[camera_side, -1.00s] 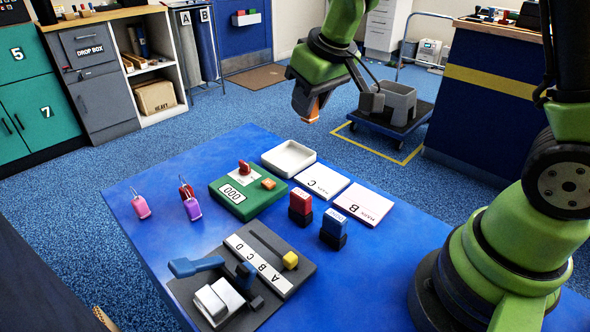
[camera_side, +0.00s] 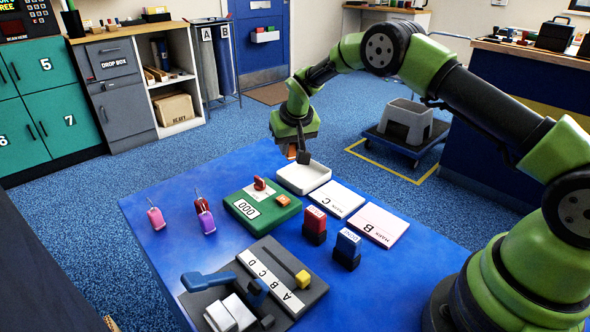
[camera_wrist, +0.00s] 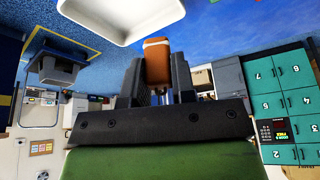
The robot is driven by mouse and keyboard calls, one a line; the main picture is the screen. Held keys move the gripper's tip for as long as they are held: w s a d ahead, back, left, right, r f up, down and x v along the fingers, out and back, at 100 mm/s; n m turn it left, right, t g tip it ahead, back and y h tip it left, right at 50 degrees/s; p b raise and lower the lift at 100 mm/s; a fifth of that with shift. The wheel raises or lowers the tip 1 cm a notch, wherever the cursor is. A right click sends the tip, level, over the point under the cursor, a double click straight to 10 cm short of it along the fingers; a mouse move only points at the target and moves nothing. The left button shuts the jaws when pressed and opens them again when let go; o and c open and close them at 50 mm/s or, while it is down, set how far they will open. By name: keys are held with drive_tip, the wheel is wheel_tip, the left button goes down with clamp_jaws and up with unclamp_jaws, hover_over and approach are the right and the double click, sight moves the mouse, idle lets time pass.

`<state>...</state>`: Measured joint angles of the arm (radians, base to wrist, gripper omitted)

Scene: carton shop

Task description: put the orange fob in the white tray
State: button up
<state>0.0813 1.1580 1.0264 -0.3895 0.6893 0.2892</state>
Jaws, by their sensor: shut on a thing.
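My gripper (camera_side: 298,154) is shut on the orange fob (camera_wrist: 157,62), which sits between the two dark fingers in the wrist view; only a bit of it shows in the side view. The white tray (camera_side: 321,181) is a shallow, empty, rounded-corner tray at the far edge of the blue table. My gripper is above the far left part of the tray, seemingly apart from it. In the wrist view the tray (camera_wrist: 122,28) shows at the top, beyond the fob.
Red and blue stamps (camera_side: 347,248) stand nearer. Pink, red and purple fobs (camera_side: 156,218) are at left. A grey fixture (camera_side: 299,296) is at the front.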

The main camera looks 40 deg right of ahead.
sight(292, 159)
drive_tip(key=shift+f, duration=2.95)
drive_tip(key=shift+f, duration=0.15)
drive_tip(key=o, duration=0.9)
